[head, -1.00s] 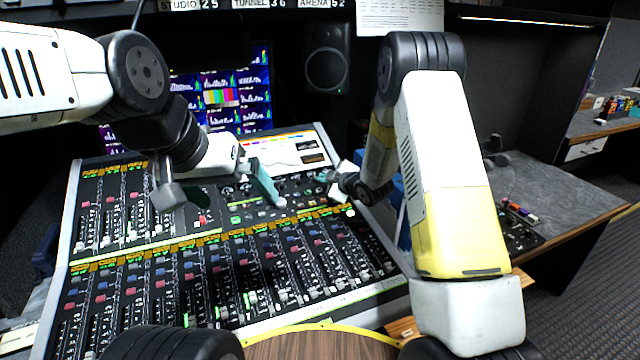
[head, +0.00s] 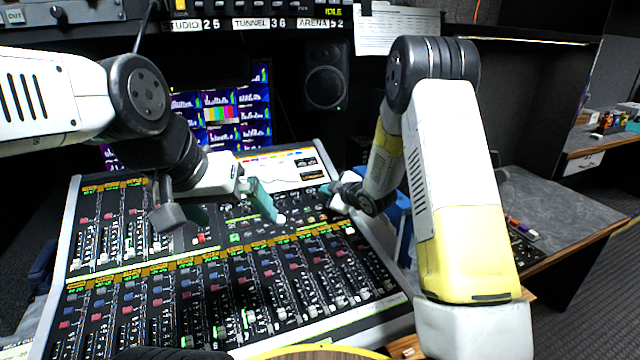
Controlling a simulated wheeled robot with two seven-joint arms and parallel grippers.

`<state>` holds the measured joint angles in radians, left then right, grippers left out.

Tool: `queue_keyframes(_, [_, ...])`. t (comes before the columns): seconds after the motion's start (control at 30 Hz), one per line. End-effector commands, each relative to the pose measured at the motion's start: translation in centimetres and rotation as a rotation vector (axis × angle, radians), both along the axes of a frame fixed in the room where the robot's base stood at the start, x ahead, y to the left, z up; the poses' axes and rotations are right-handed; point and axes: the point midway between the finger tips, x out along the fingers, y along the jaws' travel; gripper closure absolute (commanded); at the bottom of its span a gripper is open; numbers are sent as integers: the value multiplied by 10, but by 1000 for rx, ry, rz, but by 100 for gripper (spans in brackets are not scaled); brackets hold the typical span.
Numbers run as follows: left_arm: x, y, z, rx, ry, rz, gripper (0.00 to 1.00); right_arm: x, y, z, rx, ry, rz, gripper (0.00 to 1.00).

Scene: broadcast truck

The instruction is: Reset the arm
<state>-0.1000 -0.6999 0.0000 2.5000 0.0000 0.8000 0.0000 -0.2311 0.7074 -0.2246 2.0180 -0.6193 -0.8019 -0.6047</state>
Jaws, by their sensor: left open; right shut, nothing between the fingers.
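My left arm comes in from the left. I cannot tell whether either gripper touches the console.
A screen with colour bars (head: 222,113) and a black speaker (head: 326,74) stand behind the console. A grey side desk (head: 560,207) with a small control panel is at the right. A round wooden top with a yellow rim (head: 318,352) is at the bottom.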

Motion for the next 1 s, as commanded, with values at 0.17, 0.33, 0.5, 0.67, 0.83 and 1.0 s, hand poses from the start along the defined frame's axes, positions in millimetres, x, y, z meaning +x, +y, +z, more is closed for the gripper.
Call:
queue_keyframes(0.17, [0, 0, 0, 0, 0, 0, 0, -8, -32, 48, 37, 61, -131, 100])
queue_keyframes(0.33, [0, 0, 0, 0, 0, 0, 0, -38, -71, 99, 108, 172, -303, 100])
queue_keyframes(0.5, [0, 0, 0, 0, 0, 0, 0, -86, -103, 139, 196, 292, -458, 100])
queue_keyframes(0.67, [0, 0, 0, 0, 0, 0, 0, -143, -124, 168, 288, 409, -584, 100])
queue_keyframes(0.83, [0, 0, 0, 0, 0, 0, 0, -214, -137, 187, 388, 539, -700, 100])
queue_keyframes(1.0, [0, 0, 0, 0, 0, 0, 0, -291, -140, 196, 483, 675, -797, 100])
